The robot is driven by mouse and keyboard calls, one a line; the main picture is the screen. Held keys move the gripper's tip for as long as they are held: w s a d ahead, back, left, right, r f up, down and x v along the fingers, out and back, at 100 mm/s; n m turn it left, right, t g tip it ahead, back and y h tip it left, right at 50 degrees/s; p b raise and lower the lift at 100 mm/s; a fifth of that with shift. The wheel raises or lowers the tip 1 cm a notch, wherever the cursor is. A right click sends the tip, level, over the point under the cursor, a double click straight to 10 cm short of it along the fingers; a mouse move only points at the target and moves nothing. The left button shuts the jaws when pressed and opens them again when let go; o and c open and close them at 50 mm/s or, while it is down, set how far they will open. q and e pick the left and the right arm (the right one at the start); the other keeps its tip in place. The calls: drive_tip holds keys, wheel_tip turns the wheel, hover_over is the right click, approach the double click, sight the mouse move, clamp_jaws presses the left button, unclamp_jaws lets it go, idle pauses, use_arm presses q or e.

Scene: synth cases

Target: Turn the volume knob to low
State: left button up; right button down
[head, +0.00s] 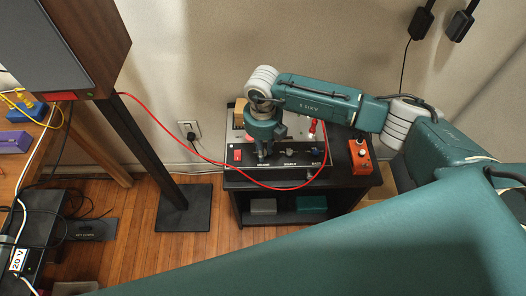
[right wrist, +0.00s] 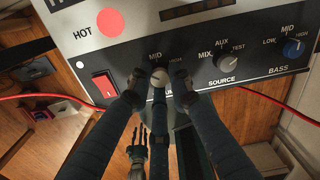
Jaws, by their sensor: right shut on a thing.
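The amplifier's dark front panel (right wrist: 190,40) fills the top of the right wrist view. My right gripper (right wrist: 158,88) is shut around the leftmost knob (right wrist: 158,77), which has a pale cap and MID and HIGH labels above it. The fingers hide its LOW side and its name, and I cannot tell where it points. To its right are the SOURCE knob (right wrist: 228,60) and the blue BASS knob (right wrist: 293,48). In the head view, my right gripper (head: 263,152) reaches down over the amplifier (head: 312,172) on a black stand.
A red rocker switch (right wrist: 104,84) sits just left of the gripper, below a red HOT sticker (right wrist: 110,22). A red cable (head: 213,162) loops in front of the amplifier. An orange box (head: 360,157) stands right, and a speaker stand post (head: 140,145) left.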

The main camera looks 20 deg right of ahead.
drive_tip(key=shift+n+b, duration=0.3)
drive_tip(key=shift+n, duration=0.3)
drive_tip(key=c, duration=1.6)
unclamp_jaws()
wheel_tip(320, 180, up, 12)
drive_tip(key=shift+r, duration=0.1)
